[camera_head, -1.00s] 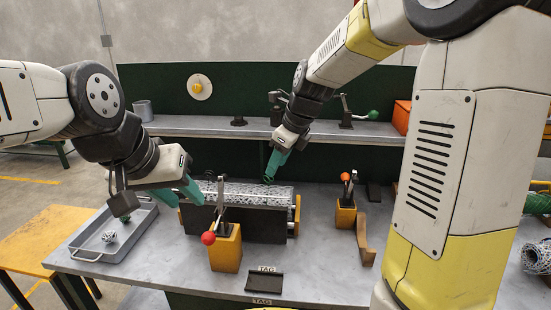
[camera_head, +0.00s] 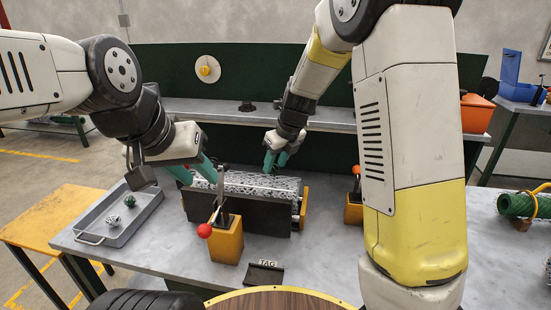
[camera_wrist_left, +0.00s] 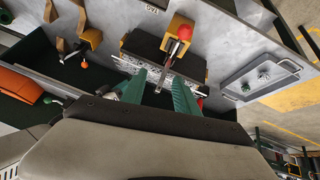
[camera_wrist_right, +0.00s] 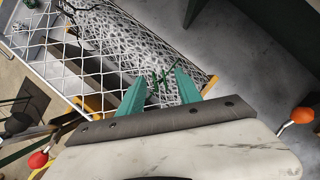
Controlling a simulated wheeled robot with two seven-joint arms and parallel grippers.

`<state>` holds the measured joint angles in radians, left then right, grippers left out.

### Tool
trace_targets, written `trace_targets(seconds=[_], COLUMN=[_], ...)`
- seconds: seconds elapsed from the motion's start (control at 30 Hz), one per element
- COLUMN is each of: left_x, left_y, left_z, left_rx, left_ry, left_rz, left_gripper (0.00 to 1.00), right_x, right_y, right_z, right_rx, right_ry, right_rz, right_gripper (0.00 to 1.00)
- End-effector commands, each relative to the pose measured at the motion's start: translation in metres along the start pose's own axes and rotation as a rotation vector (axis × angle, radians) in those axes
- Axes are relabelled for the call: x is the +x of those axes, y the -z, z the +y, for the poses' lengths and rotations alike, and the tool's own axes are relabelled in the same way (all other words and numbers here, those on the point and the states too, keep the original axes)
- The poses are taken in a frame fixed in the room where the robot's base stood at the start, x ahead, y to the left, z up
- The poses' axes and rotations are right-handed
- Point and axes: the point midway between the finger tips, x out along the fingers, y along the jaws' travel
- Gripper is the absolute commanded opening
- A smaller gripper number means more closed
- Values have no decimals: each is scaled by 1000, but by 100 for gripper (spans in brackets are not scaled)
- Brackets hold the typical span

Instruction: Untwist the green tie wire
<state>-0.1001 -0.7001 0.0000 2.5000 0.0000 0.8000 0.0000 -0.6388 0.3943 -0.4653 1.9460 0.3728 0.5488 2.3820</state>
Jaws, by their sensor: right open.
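The green tie wire (camera_wrist_right: 160,78) shows in the right wrist view as a small dark green twist on the grey wire mesh roll (camera_wrist_right: 120,35). My right gripper (camera_wrist_right: 156,82) is open, with its teal fingers on either side of the twist; I cannot tell whether they touch it. In the head view the right gripper (camera_head: 275,165) is at the back of the mesh roll (camera_head: 255,186). My left gripper (camera_head: 197,172) is open at the roll's left end, near the red-knobbed clamp. The left wrist view shows its fingers (camera_wrist_left: 157,88) apart.
The red-knobbed clamp (camera_head: 226,238) stands in front of the roll on a yellow block. An orange-knobbed clamp (camera_head: 354,205) stands to the right. A grey tray (camera_head: 92,240) at left holds a green ball (camera_head: 129,201) and a whitish one (camera_head: 112,221). A TAG holder (camera_head: 265,273) lies in front.

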Motion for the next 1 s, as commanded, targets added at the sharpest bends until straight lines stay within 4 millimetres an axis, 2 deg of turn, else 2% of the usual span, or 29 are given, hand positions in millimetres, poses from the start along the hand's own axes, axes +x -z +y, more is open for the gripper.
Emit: trace_targets(seconds=[0.23, 0.43, 0.47, 0.77, 1.0], left_x=[0, 0, 0, 0, 0], left_y=[0, 0, 0, 0, 0], left_z=[0, 0, 0, 0, 0], left_rx=[0, 0, 0, 0, 0], left_ry=[0, 0, 0, 0, 0], left_rz=[0, 0, 0, 0, 0], left_gripper=[36, 36, 36, 36, 36], right_x=[1, 1, 1, 1, 1], right_y=[0, 0, 0, 0, 0], right_z=[0, 0, 0, -1, -2], right_rx=[0, 0, 0, -12, -101], right_ry=[0, 0, 0, -6, -43], right_rz=[0, 0, 0, 0, -1], right_gripper=[41, 2, 0, 0, 0])
